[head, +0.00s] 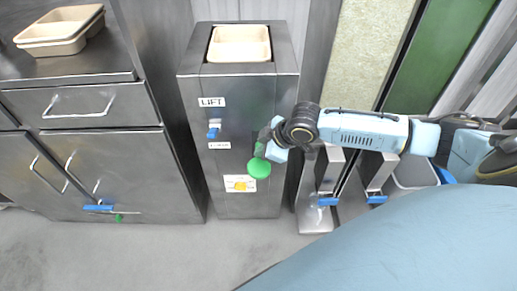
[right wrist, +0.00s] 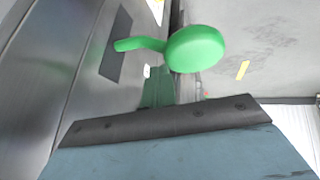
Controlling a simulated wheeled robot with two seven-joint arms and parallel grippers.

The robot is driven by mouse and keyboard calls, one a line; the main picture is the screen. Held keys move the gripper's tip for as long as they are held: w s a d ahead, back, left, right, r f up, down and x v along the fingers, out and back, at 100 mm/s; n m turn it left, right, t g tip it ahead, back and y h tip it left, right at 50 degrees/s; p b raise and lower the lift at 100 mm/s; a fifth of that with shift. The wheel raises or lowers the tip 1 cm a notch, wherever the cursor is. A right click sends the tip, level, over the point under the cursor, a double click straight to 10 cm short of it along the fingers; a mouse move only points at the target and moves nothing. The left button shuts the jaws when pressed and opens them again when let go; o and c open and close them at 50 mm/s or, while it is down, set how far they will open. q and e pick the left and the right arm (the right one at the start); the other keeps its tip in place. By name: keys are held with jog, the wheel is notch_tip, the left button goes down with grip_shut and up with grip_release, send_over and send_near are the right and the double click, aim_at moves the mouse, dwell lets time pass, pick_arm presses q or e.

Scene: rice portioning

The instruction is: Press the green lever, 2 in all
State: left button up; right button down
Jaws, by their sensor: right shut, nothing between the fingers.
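The green lever (head: 259,168) has a round knob and sticks out from the front of the steel dispenser (head: 245,120). In the right wrist view the lever (right wrist: 195,48) shows large, with its thin arm running left to a dark slot in the steel panel. My right gripper (head: 263,142) is shut and empty, just above the knob in the head view. In the right wrist view its fingers (right wrist: 158,90) show below the knob in the picture, partly hidden by the gripper body. I cannot tell whether they touch the lever. My left gripper is not in view.
A beige tray (head: 240,44) sits in the dispenser top, and a blue lever (head: 214,128) is under the LIFT label. Steel cabinets (head: 120,165) stand at left, with beige trays (head: 62,28) on top. Metal units with blue handles (head: 327,201) stand at right. The floor (head: 200,255) in front is clear.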

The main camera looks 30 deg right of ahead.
jog(key=shift+s+a+f, duration=0.15)
jog(key=shift+s+f, duration=0.05)
jog(key=shift+f, duration=0.35)
jog(key=shift+s+a+f, duration=0.1)
jog(key=shift+s+f, duration=0.05)
jog(key=shift+f, duration=0.35)
dwell(0.9)
notch_tip(320, 180, up, 6)
jog(key=w+d+p, duration=0.1)
jog(key=p, duration=0.4)
jog(key=shift+w, duration=0.35)
dwell(0.4)
jog(key=r+p, duration=0.1)
jog(key=w+r+p, duration=0.1)
jog(key=r+p, duration=0.2)
jog(key=p, duration=0.1)
jog(key=shift+w+d+r, duration=0.15)
jog(key=shift+d+r, duration=0.15)
jog(key=shift+d, duration=0.1)
